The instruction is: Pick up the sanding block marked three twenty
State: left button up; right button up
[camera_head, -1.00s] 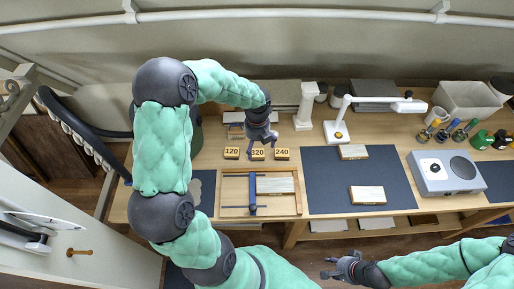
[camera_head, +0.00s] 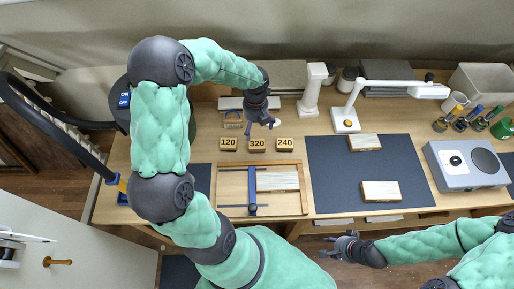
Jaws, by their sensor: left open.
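Three yellow sanding blocks stand in a row on the wooden bench in the head view. The block marked 320 (camera_head: 257,146) is in the middle, the block marked 120 (camera_head: 228,144) is to its left and the block marked 240 (camera_head: 284,145) to its right. My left gripper (camera_head: 260,126) is open and empty, just behind the 320 block in the picture, fingers pointing down. Its height above the bench is hard to judge. The 320 label is in plain sight. My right gripper (camera_head: 329,247) is open and empty in front of the bench edge.
A wooden frame with a blue clamp (camera_head: 252,190) lies in front of the blocks. A dark mat (camera_head: 335,180) with two wooden pieces is at the right, a white lamp (camera_head: 345,120) behind it. A white post (camera_head: 311,90) stands right of my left gripper.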

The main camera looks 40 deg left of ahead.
aim_at(257, 144)
pick_arm(q)
notch_tip(257, 144, down, 7)
jog(key=shift+f+b, duration=0.1)
jog(key=shift+b, duration=1)
jog(key=shift+w+d+f+b, duration=0.1)
jog(key=shift+f+b, duration=0.35)
jog(key=shift+f, duration=0.9)
jog(key=shift+w+d+f+b, duration=0.1)
jog(key=shift+f+b, duration=0.3)
jog(key=shift+f, duration=0.9)
pick_arm(e)
notch_tip(257, 144, down, 5)
jog(key=shift+r, duration=0.2)
pick_arm(q)
jog(key=c, duration=1.4)
